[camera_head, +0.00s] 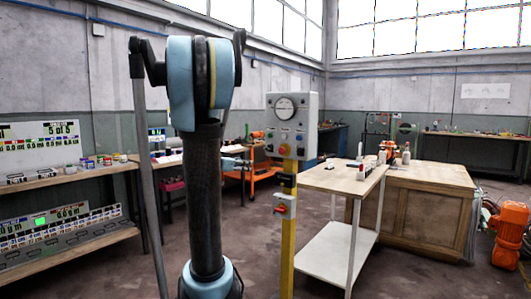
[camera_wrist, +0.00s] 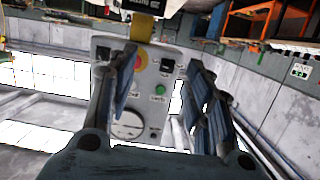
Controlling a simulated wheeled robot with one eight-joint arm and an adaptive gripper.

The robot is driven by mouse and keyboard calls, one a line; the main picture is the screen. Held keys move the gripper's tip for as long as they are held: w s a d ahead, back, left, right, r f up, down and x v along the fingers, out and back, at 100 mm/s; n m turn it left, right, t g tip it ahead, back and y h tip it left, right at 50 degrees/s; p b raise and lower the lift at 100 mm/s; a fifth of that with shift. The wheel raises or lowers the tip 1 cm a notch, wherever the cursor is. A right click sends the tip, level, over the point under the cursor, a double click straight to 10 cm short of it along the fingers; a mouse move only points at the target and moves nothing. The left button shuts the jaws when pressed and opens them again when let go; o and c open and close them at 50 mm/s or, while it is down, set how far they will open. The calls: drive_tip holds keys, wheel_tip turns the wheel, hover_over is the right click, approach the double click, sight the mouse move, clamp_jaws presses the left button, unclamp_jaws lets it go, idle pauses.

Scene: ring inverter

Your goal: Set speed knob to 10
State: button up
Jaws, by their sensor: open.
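A grey control box (camera_head: 307,120) stands on a yellow post, with a large round white dial (camera_head: 284,108) near its top and small knobs and buttons below. In the wrist view the box (camera_wrist: 150,110) appears upside down, with the dial (camera_wrist: 128,125) low, a green button (camera_wrist: 160,89) and a red-and-yellow stop button (camera_wrist: 140,61). Small dark controls (camera_wrist: 167,66) sit beside these; their labels and settings are too small to read, so I cannot tell which is the speed knob. My gripper (camera_wrist: 163,72) is open and empty, fingers framing the box with no visible contact.
A red switch (camera_head: 284,206) sits lower on the yellow post (camera_head: 288,245). A wooden-topped table (camera_head: 340,180) stands close on the right, with a wooden cabinet (camera_head: 420,205) behind it. Shelves with displays (camera_head: 60,225) line the left. Floor between the shelves and post is open.

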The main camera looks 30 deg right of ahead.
drive_tip(key=m+t+h, duration=0.1)
drive_tip(key=h, duration=0.1)
approach(267, 148)
drive_tip(key=x, duration=0.9)
drive_tip(key=shift+d+f, duration=0.15)
drive_tip(key=shift+f, duration=0.05)
drive_tip(key=shift+w, duration=0.1)
drive_tip(key=c, duration=1)
drive_tip(key=shift+w, duration=0.15)
drive_tip(key=shift+c, duration=0.4)
